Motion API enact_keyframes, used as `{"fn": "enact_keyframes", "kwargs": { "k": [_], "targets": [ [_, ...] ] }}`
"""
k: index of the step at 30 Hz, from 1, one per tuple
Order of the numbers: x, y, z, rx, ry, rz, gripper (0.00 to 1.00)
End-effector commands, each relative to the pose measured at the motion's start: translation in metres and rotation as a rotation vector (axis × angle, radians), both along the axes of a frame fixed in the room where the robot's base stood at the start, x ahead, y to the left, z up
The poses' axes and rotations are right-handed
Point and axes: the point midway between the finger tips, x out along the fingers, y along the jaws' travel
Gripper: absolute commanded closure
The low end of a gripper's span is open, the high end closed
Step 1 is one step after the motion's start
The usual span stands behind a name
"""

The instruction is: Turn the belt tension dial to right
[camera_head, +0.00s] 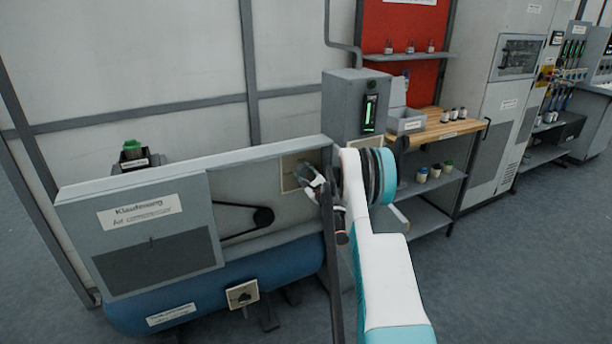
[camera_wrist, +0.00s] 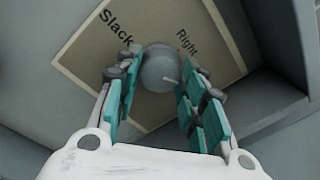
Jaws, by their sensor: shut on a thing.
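The belt tension dial (camera_wrist: 161,66) is a grey round knob with a small pale mark, on a beige plate (camera_wrist: 85,60). The plate reads "Slack" at the left and "Right" at the right in the wrist view. The pale mark sits on the dial's lower right. My gripper (camera_head: 309,178) reaches the beige plate (camera_head: 289,172) on the grey compressor housing in the head view. Its teal-padded fingers lie on both sides of the dial and are shut on it. In the head view the gripper hides the dial.
The compressor housing (camera_head: 135,188) has a belt and pulley (camera_head: 263,217) left of the plate. A blue tank (camera_head: 200,295) with a second knob (camera_head: 241,295) is below. A grey box with a green display (camera_head: 370,113) and a shelf bench (camera_head: 440,130) stand to the right.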

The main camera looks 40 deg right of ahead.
Motion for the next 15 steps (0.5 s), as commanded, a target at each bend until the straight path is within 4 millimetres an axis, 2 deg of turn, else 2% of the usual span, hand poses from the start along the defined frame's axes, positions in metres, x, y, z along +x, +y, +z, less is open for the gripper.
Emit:
{"fn": "enact_keyframes", "kwargs": {
  "k": [15],
  "targets": [
    [0.0001, 0.0002, -0.001, -0.475, 0.114, 0.001, 0.87]
  ]
}}
